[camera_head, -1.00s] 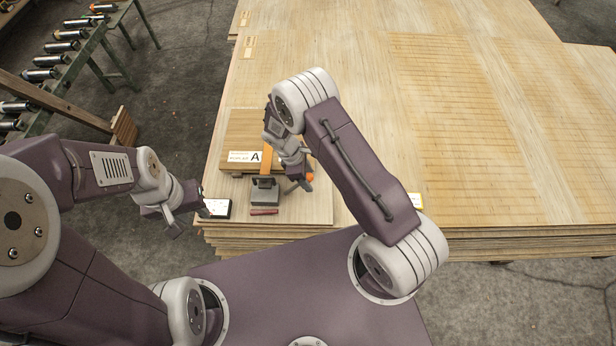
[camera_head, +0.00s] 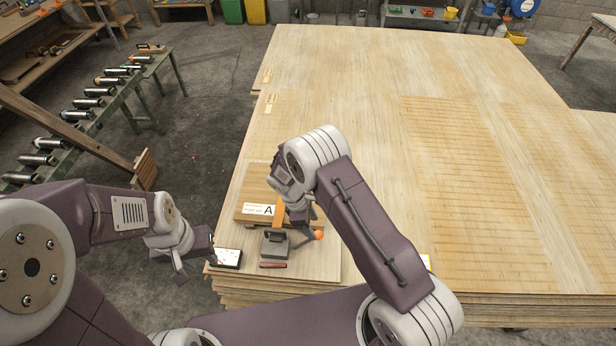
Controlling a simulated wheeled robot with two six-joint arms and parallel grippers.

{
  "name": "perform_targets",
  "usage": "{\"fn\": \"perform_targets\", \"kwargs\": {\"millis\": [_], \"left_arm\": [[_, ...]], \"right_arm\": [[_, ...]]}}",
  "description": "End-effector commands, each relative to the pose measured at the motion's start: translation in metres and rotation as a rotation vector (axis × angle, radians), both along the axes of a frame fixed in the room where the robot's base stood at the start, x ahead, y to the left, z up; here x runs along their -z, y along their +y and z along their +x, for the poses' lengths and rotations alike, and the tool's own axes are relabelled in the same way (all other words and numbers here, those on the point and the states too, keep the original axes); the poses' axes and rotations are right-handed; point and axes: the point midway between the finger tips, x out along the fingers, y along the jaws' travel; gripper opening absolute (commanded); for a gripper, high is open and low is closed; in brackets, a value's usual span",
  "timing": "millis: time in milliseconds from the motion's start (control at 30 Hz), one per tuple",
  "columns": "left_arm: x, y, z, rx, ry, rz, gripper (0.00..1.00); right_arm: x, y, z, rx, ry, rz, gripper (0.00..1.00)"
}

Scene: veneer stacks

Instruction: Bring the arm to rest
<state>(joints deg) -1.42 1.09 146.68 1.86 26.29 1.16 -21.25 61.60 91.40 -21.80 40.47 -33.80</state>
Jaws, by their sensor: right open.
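My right arm reaches in from the lower right and bends over the near left corner of the veneer stack (camera_head: 330,262). My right gripper (camera_head: 312,232) is open, just right of a grey block-like tool (camera_head: 273,244) and close to a small orange ball-like end (camera_head: 319,235). Whether it touches either I cannot tell. My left gripper (camera_head: 190,264) hangs beside the stack's left edge, left of a small black-and-white device (camera_head: 227,258). Its jaws are too small and angled to judge.
A red marker-like stick (camera_head: 273,265) lies at the front. A green roller conveyor (camera_head: 120,85) stands left. Large veneer sheets (camera_head: 400,70) spread bare to the back and right.

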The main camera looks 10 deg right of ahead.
Motion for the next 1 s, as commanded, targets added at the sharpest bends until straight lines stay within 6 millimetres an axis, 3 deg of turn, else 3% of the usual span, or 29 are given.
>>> {"fn": "perform_targets", "kwargs": {"millis": [167, 233, 333, 433, 533, 667, 800, 900, 1000], "left_arm": [[0.001, 0.0, 0.0, 0.0, 0.0, 0.0, 0.36], [0.002, 0.0, 0.0, 0.0, 0.0, 0.0, 0.36], [0.006, 0.0, 0.0, 0.0, 0.0, 0.0, 0.36], [0.01, 0.0, 0.0, 0.0, 0.0, 0.0, 0.36], [0.014, 0.0, 0.0, 0.0, 0.0, 0.0, 0.36], [0.018, 0.0, 0.0, 0.0, 0.0, 0.0, 0.36], [0.018, 0.0, 0.0, 0.0, 0.0, 0.0, 0.36], [0.018, 0.0, 0.0, 0.0, 0.0, 0.0, 0.36], [0.018, 0.0, 0.0, 0.0, 0.0, 0.0, 0.36]], "right_arm": [[0.001, -0.002, 0.0, 0.006, 0.0, 0.0, 0.55], [-0.01, -0.006, 0.012, 0.027, -0.03, 0.012, 0.55], [-0.055, -0.02, 0.042, 0.085, -0.131, 0.045, 0.55], [-0.111, -0.046, 0.038, 0.196, -0.209, 0.088, 0.55], [-0.154, -0.067, 0.01, 0.376, -0.279, 0.144, 0.55], [-0.183, -0.081, -0.047, 0.676, -0.353, 0.223, 0.55], [-0.18, -0.077, -0.109, 0.998, -0.367, 0.276, 0.55], [-0.164, -0.07, -0.14, 1.178, -0.328, 0.267, 0.55], [-0.164, -0.068, -0.136, 1.278, -0.35, 0.279, 0.55]]}}
